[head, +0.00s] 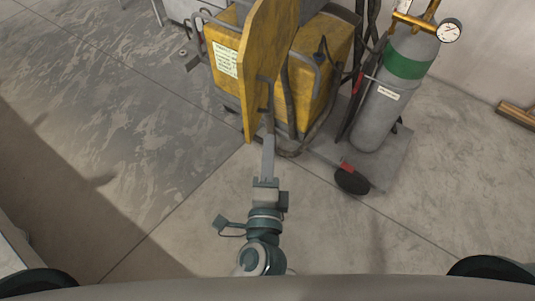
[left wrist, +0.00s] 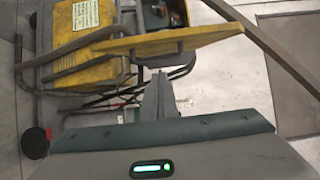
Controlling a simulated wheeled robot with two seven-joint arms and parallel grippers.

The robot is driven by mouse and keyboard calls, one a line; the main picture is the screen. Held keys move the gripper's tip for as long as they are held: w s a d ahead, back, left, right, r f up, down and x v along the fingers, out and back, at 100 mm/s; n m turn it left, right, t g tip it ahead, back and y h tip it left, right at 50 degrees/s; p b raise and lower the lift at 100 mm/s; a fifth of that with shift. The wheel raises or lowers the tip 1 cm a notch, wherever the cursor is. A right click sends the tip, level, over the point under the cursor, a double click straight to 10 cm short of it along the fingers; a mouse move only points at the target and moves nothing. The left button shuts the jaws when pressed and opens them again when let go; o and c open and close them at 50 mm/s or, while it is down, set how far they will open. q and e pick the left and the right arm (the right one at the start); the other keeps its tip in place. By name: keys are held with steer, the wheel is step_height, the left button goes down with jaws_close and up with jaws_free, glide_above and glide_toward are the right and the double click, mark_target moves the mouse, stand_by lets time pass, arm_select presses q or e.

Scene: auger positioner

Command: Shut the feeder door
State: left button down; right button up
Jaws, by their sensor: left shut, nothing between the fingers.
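The feeder door (head: 262,65) is a yellow panel that stands swung open, out from the yellow feeder box (head: 330,50). In the left wrist view the door (left wrist: 165,44) shows as a yellow slab across the upper middle, with the feeder's dark opening (left wrist: 158,14) behind it. My left gripper (head: 268,138) is shut and empty, close to the door's lower end on its right side. In the left wrist view its fingertips (left wrist: 160,76) point up toward the door; I cannot tell whether they touch it. My right gripper is not in view.
A grey gas cylinder (head: 385,100) with a green band and a gauge (head: 449,30) stands on a wheeled cart (head: 375,155) right of the feeder. Hoses and cables hang on the feeder's front. The concrete floor (head: 150,130) to the left is clear.

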arm_select(q)
steer(key=w+a+p, duration=0.1)
steer(key=w+a, duration=0.2)
steer(key=w, duration=0.4)
steer(key=shift+a+p, duration=0.15)
steer(key=shift+p, duration=0.2)
steer(key=shift+a, duration=0.1)
